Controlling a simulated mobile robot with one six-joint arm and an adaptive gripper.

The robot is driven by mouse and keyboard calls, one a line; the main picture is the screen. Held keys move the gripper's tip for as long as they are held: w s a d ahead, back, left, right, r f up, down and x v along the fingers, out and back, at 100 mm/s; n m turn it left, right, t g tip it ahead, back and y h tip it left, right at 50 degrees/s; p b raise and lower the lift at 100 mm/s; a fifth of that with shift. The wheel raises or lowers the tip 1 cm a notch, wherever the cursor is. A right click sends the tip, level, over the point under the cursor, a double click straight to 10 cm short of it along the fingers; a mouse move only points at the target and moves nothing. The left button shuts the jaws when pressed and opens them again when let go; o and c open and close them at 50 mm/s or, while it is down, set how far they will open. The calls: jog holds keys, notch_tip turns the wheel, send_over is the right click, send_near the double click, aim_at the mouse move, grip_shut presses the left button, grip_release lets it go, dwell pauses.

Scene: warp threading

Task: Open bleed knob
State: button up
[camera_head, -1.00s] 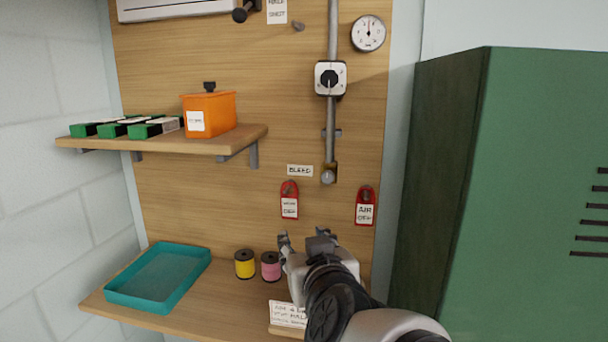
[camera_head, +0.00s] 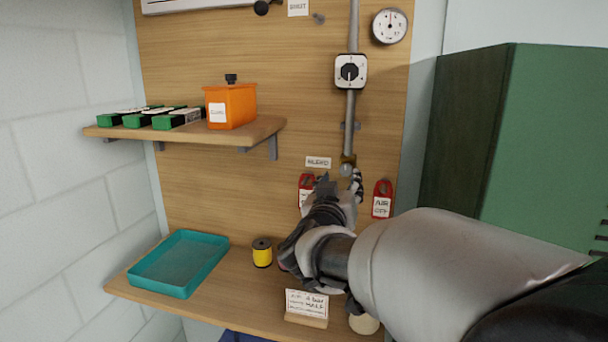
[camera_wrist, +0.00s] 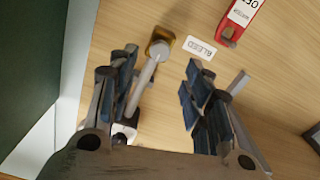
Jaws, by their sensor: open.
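The bleed knob (camera_head: 346,169) is a small grey round knob with a brass-coloured part at the lower end of the vertical grey pipe (camera_head: 350,115). A white BLEED label (camera_head: 318,162) is to its left. In the wrist view the knob (camera_wrist: 159,49) lies ahead of the fingertips, nearer the left finger, with the label (camera_wrist: 200,47) to its right. My gripper (camera_head: 340,183) is open and empty, just below the knob; in the wrist view its fingers (camera_wrist: 162,85) are apart. I cannot tell whether a finger touches the knob.
Red tags hang on both sides: one (camera_head: 305,181) partly hidden by my gripper, and the AIR OFF tag (camera_head: 382,199). A lower shelf holds a teal tray (camera_head: 180,290), a yellow spool (camera_head: 262,253) and a card (camera_head: 307,304). A green cabinet (camera_head: 500,140) stands right.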

aim_at(345, 171)
jog(key=x, duration=0.8)
grip_shut()
dwell(0.4)
